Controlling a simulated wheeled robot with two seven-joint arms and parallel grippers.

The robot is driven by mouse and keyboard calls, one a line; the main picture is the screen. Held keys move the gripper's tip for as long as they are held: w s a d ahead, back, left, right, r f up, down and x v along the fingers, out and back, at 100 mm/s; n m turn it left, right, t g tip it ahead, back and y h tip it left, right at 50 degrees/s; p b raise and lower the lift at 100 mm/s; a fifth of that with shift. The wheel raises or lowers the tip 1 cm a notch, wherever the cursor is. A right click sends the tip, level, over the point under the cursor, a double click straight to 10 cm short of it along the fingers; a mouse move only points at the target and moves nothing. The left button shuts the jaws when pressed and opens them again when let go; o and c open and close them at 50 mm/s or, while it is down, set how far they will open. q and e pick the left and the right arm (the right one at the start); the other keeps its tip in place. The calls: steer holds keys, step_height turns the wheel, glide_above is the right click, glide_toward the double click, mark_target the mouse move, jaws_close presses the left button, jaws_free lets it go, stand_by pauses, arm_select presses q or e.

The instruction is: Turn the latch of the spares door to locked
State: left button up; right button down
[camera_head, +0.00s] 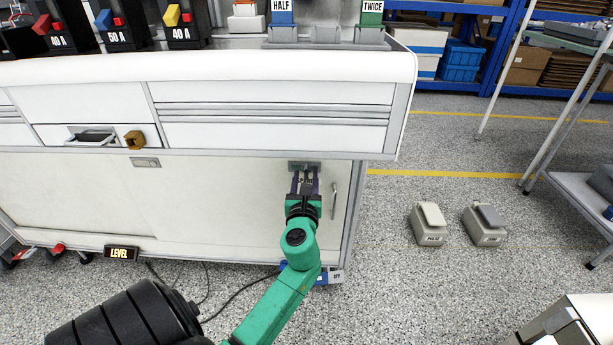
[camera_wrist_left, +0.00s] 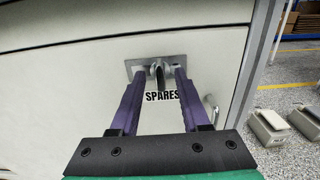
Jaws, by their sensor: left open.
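The spares door (camera_head: 230,215) is the pale lower front panel of the white cabinet and looks closed. Its latch (camera_wrist_left: 158,70) is a grey metal knob on a grey plate, above the black word SPARES (camera_wrist_left: 162,96) in the left wrist view. In the head view my gripper mostly hides the latch, and only its plate (camera_head: 296,165) shows. My left gripper (camera_head: 305,178) is open in front of the latch. Its two purple fingers stand on either side of the knob in the left wrist view (camera_wrist_left: 158,78); I cannot tell whether they touch it. My right gripper is not in view.
A vertical door handle (camera_head: 333,200) is just right of the gripper. The cabinet's worktop edge (camera_head: 270,68) overhangs above. A LEVEL display (camera_head: 121,253) sits low at left. Two pedals (camera_head: 428,222) (camera_head: 484,224) stand on the floor at right, with open floor around them.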

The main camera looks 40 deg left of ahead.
arm_select(q)
steer(key=shift+x, duration=0.8)
jaws_close()
